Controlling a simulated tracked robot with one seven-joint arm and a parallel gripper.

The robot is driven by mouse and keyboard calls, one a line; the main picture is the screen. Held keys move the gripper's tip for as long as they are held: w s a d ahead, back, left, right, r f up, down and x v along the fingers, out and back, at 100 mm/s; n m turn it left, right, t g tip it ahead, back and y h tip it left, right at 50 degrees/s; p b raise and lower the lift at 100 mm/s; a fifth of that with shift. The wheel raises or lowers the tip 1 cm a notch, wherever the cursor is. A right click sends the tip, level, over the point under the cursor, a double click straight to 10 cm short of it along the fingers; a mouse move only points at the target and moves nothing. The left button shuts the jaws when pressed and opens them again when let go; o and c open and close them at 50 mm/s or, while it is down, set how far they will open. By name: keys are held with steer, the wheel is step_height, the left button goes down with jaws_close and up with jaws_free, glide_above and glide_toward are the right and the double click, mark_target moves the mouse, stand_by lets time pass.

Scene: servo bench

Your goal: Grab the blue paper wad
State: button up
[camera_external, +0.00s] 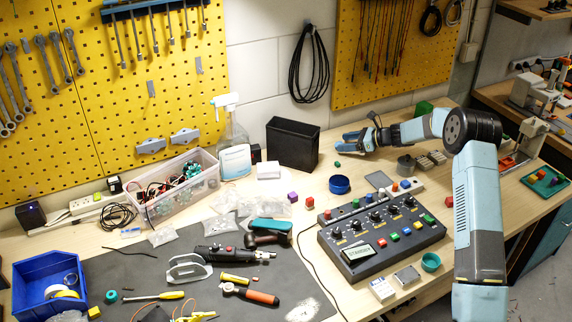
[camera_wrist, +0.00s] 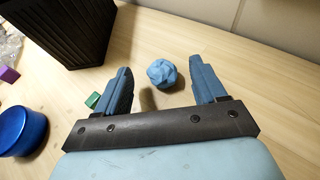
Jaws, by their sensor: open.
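The blue paper wad (camera_wrist: 162,73) is a small crumpled ball on the light wood bench, seen in the wrist view. It lies between the tips of my gripper's two fingers, with a gap on both sides. My gripper (camera_wrist: 160,66) is open and nothing is held. In the external view my gripper (camera_external: 352,140) is low over the back of the bench, right of the black bin. I cannot make out the wad apart from the blue fingers there.
A black bin (camera_external: 293,146) stands left of my gripper and shows in the wrist view (camera_wrist: 62,30). A green cube (camera_wrist: 92,100) is beside the left finger. A blue round container (camera_wrist: 22,131) and a purple cube (camera_wrist: 9,75) are farther left. The wall is behind; bench to the right is clear.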

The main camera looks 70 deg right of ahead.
mark_target(339, 142)
steer(key=shift+x, duration=2.65)
steer(key=shift+r, duration=0.15)
steer(key=shift+c, duration=0.2)
steer(key=c, duration=1)
steer(key=shift+r, duration=0.1)
